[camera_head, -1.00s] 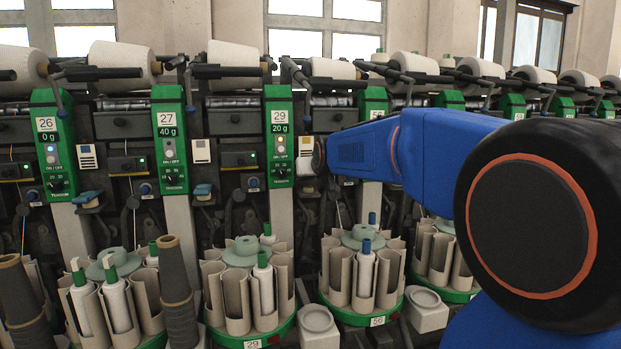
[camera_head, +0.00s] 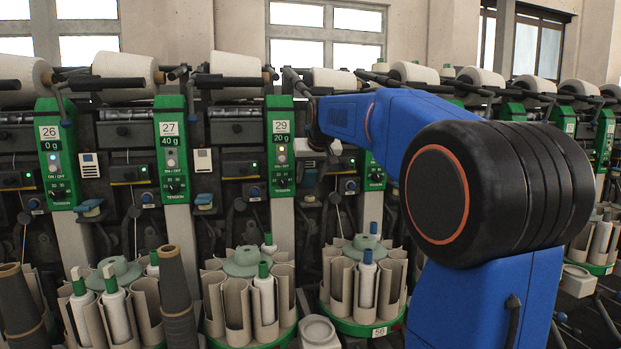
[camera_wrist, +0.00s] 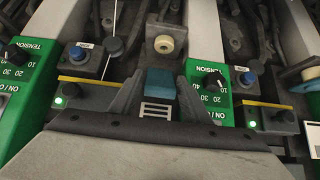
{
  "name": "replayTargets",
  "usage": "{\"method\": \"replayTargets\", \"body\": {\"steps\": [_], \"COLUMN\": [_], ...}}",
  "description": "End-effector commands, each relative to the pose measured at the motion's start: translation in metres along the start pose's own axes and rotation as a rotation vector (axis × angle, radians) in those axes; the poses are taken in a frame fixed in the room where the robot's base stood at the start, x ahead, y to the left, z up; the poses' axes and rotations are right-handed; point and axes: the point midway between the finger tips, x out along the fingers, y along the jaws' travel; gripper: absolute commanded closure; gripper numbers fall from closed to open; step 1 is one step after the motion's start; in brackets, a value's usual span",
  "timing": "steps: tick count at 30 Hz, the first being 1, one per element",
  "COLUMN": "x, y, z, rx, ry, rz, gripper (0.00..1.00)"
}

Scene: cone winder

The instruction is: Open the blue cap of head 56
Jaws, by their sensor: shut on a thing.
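The blue cap (camera_wrist: 160,82) is a small teal-blue block in the middle of the wrist view, above a pale slotted plate (camera_wrist: 157,108). My gripper (camera_wrist: 162,94) reaches in from the bottom of that view, with a dark finger on each side of the cap, and is shut on it. How far the cap is tilted I cannot tell. In the head view, my blue arm covers most of head 56, and the cap and fingertips cannot be made out. Below it, the head's bobbin magazine (camera_head: 381,331) carries the plate 56.
Green tension panels stand close on both sides, one left (camera_wrist: 18,75) and one right (camera_wrist: 207,92) in the wrist view. A round blue button (camera_wrist: 248,78) and a cream ring (camera_wrist: 164,44) are nearby. Head 29's panel (camera_head: 281,155) stands left of my arm.

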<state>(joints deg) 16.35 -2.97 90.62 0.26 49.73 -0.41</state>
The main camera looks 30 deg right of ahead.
Motion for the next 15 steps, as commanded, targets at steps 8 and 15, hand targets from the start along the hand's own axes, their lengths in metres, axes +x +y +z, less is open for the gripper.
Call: {"method": "replayTargets", "body": {"steps": [8,15], "x": [0.0,0.0001], "y": [0.0,0.0], "z": [-0.0012,-0.0012], "rx": [0.0,0.0], "ry": [-0.008,-0.007], "rz": [0.0,0.0], "gripper": [0.97,0.45]}}
